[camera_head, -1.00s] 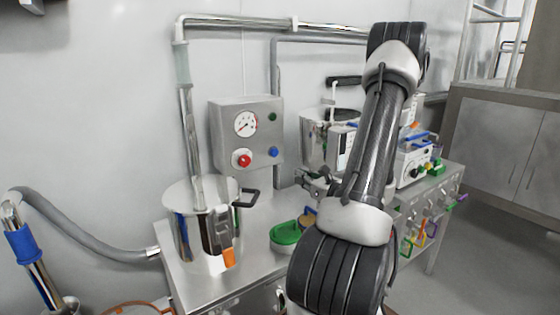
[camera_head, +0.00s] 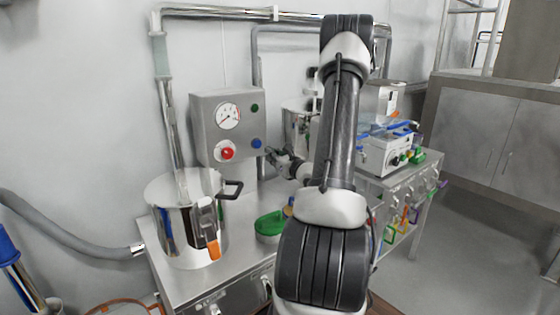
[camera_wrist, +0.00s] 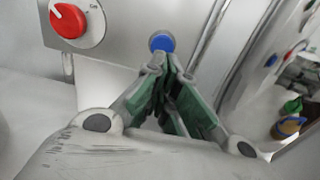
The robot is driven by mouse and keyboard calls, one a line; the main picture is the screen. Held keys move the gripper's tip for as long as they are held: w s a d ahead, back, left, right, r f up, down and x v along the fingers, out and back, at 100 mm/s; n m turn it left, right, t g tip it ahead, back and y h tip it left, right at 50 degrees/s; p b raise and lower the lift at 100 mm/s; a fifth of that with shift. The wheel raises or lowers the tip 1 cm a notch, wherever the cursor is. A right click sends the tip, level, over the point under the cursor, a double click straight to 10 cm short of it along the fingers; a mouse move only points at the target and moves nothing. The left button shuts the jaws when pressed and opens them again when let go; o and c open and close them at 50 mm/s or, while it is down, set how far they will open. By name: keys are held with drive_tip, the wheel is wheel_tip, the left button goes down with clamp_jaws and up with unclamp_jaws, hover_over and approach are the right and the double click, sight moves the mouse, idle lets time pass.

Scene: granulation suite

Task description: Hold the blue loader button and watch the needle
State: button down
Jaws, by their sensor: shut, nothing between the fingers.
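The blue loader button (camera_head: 256,143) is on the lower right of a grey control box (camera_head: 203,118) on the wall side. The round white gauge (camera_head: 228,115) with a reddish needle is above and left of it; the exact reading is too small to tell. My gripper (camera_head: 269,152) is shut and empty, just right of and slightly below the button.
A red knob (camera_head: 227,153) is left of the button and a green one (camera_head: 254,107) above it. A steel pot (camera_head: 183,222) with a black handle stands left on the bench. A green bowl (camera_head: 270,226) sits below my arm. A white instrument (camera_head: 385,155) stands right.

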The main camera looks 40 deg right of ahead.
sight(259, 147)
drive_tip(key=shift+w+d, duration=0.1)
drive_tip(key=shift+w, duration=2.3)
drive_tip(key=shift+w+d+r, duration=0.1)
drive_tip(key=shift+w+r, duration=0.15)
drive_tip(key=shift+w, duration=0.7)
